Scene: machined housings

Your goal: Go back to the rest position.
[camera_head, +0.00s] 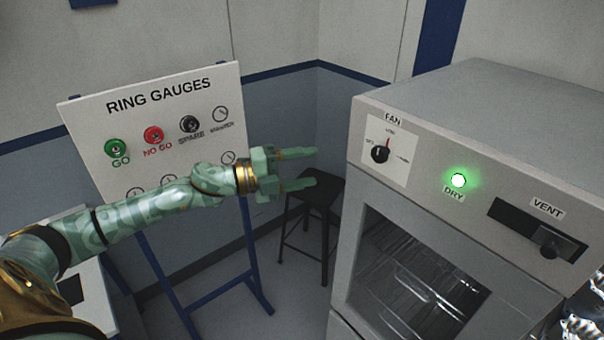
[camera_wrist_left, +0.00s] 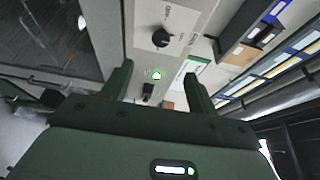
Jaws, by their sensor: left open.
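My left gripper (camera_head: 314,167) is open and empty, its two fingers apart and pointing right, in front of the ring gauge board and left of the grey cabinet. The left wrist view also shows it open (camera_wrist_left: 158,72), with nothing between the fingers and the cabinet front beyond. My left arm stretches in from the lower left of the head view. My right gripper cannot be made out.
The grey cabinet (camera_head: 500,110) has a fan knob (camera_head: 380,154) pointing up near LOW, a lit green DRY lamp (camera_head: 458,180) and a vent slider (camera_head: 549,249). The ring gauge board (camera_head: 100,150) stands left behind my arm. A dark stool (camera_head: 318,190) stands between.

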